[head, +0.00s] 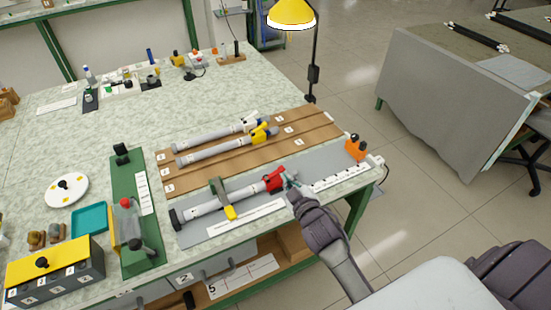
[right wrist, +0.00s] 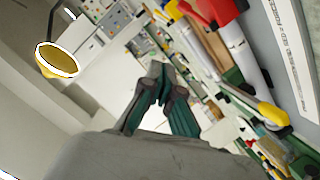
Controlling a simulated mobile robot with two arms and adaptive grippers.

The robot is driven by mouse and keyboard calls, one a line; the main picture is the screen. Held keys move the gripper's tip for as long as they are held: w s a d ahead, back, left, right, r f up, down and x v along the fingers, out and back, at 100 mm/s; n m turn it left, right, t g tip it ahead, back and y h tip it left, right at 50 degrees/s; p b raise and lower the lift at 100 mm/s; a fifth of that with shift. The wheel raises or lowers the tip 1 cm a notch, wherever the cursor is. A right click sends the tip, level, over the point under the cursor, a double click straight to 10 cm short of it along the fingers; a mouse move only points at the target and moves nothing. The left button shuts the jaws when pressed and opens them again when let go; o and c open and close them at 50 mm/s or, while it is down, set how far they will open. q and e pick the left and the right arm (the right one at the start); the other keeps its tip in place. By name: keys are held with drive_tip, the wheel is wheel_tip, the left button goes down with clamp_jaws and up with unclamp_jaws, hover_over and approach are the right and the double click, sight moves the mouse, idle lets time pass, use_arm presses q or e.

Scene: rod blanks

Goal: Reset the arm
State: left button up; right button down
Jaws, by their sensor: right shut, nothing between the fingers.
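My right gripper (head: 290,181) is over the right part of the grey plate at the front of the bench. Its fingers are shut and empty in the right wrist view (right wrist: 160,82). In the head view it is close to the red end (head: 275,180) of a grey rod (head: 210,202); I cannot tell whether they touch. The red end also shows in the right wrist view (right wrist: 212,10). The rod lies in a holder with a yellow-handled clamp (head: 230,212). My left gripper is not in view.
A wooden rack (head: 300,118) behind holds one rod with a white end (head: 215,134) and one with a blue and yellow end (head: 225,148). A lamp (head: 292,14) hangs behind. Open floor lies right of the bench.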

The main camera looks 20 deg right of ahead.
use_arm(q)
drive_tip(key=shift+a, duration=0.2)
use_arm(e)
drive_tip(key=s+f+g, duration=0.1)
drive_tip(key=f, duration=0.4)
drive_tip(key=s+a+f+g, duration=0.1)
drive_tip(key=s+f, duration=0.1)
drive_tip(key=f, duration=0.3)
drive_tip(key=s+f+g, duration=0.1)
drive_tip(key=f, duration=0.4)
drive_tip(key=shift+s+a+f+m+g+y, duration=0.3)
drive_tip(key=shift+s+a+f+m+y, duration=0.1)
drive_tip(key=s+a+f+g, duration=0.2)
drive_tip(key=s+f+g, duration=0.2)
drive_tip(key=s+f, duration=0.9)
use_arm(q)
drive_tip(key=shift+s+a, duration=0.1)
use_arm(e)
drive_tip(key=s+f+m+g, duration=0.1)
drive_tip(key=s+f+g, duration=0.1)
drive_tip(key=s+f, duration=0.3)
drive_tip(key=s+f+m+g, duration=0.1)
drive_tip(key=s+f, duration=0.5)
drive_tip(key=s, duration=0.7)
drive_tip(key=s+f+g, duration=0.4)
drive_tip(key=s+f, duration=0.2)
drive_tip(key=s, duration=0.4)
drive_tip(key=shift+d+m+y, duration=0.15)
drive_tip(key=shift+m+y, duration=0.25)
